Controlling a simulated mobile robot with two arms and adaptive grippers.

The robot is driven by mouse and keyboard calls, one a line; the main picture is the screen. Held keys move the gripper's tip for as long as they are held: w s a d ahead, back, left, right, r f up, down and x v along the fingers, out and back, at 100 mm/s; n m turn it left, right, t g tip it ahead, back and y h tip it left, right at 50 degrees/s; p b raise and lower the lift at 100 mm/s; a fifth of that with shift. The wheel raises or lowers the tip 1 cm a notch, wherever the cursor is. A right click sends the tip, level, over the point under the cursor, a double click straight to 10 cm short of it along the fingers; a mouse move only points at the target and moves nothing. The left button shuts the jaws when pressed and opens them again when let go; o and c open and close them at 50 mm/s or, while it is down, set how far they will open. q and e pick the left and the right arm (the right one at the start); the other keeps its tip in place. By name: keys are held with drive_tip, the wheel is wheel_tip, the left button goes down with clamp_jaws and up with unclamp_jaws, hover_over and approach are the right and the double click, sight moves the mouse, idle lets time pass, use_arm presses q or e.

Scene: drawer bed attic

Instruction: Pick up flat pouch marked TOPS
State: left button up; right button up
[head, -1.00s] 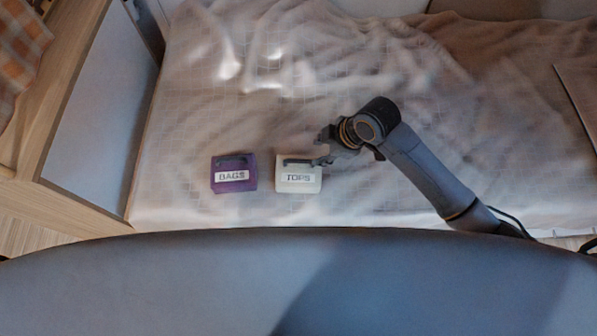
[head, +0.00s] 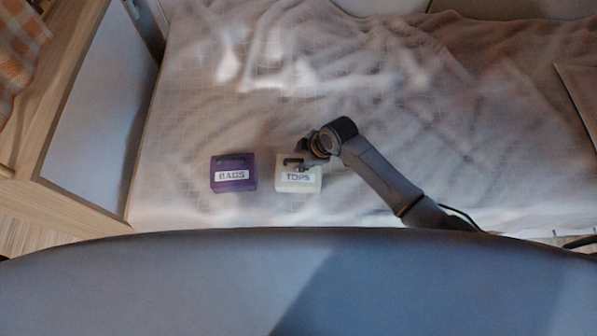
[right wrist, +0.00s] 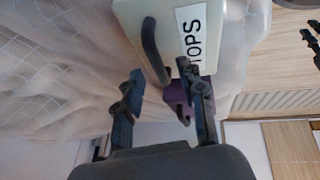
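The white flat pouch marked TOPS (head: 298,187) lies on the bed, its dark handle toward the far side. It also shows at the top of the right wrist view (right wrist: 160,22). My right gripper (head: 300,163) is over the handle end of the pouch. In the right wrist view its two fingers (right wrist: 158,88) are spread apart, with the dark curved handle (right wrist: 153,48) just beyond and between the tips. I cannot tell whether a finger touches the pouch.
A purple pouch marked BAGS (head: 233,185) lies to the left of the white one, with a small gap between. The bed (head: 420,80) has a rumpled pale cover, clear around both pouches. A wooden cabinet (head: 90,110) stands at the left.

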drive_tip(key=shift+w+a+f, duration=0.1)
drive_tip(key=shift+a+f, duration=0.05)
drive_tip(key=shift+f, duration=0.2)
drive_tip(key=shift+f, duration=0.2)
idle(0.4)
clamp_jaws()
